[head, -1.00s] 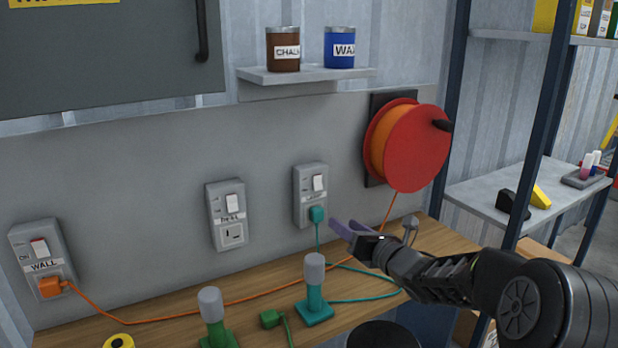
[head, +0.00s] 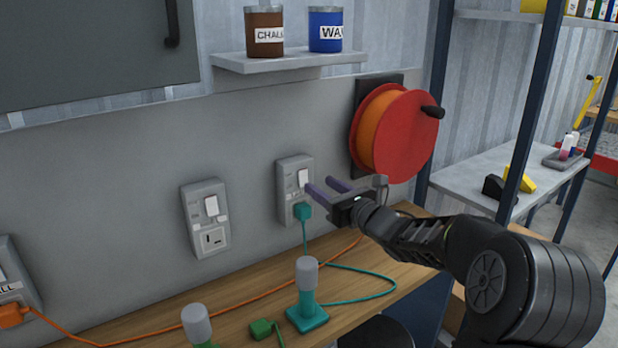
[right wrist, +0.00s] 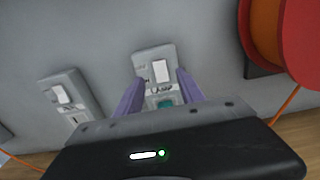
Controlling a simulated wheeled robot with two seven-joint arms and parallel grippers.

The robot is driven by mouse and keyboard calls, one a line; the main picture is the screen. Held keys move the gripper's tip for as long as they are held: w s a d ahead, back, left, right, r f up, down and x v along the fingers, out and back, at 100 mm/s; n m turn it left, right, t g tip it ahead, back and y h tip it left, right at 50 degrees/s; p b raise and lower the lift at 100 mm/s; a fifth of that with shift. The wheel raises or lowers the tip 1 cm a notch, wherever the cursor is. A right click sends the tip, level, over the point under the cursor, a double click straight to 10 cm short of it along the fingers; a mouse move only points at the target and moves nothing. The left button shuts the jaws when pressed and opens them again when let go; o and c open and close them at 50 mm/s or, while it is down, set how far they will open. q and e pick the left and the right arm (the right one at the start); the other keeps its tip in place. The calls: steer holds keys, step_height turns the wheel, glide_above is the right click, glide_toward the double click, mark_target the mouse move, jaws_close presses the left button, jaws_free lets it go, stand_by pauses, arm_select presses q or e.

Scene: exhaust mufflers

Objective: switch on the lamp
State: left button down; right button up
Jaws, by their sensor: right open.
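A grey socket box (head: 283,178) with a white rocker switch (head: 303,178) is on the wall panel. In the right wrist view its label reads LAMP below the white switch (right wrist: 161,71). A teal plug (head: 302,212) sits in its socket, with a teal cord running down to the bench. A teal-based stand with a grey cap (head: 307,275) is on the bench near this cord. My right gripper (head: 319,186) is open, its purple fingers pointing at this box just right of the switch; contact cannot be told. My left gripper is not in view.
A second socket box (head: 206,220) with an empty socket is to the left, and an orange plug (head: 12,314) is at the far left. A red and orange cord reel (head: 405,135) hangs close to my right gripper. A shelf with tins (head: 290,60) is above.

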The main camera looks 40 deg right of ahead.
mark_target(304, 174)
steer(key=w+p, duration=0.1)
steer(key=w, duration=0.5)
steer(key=shift+c, duration=0.3)
jaws_close()
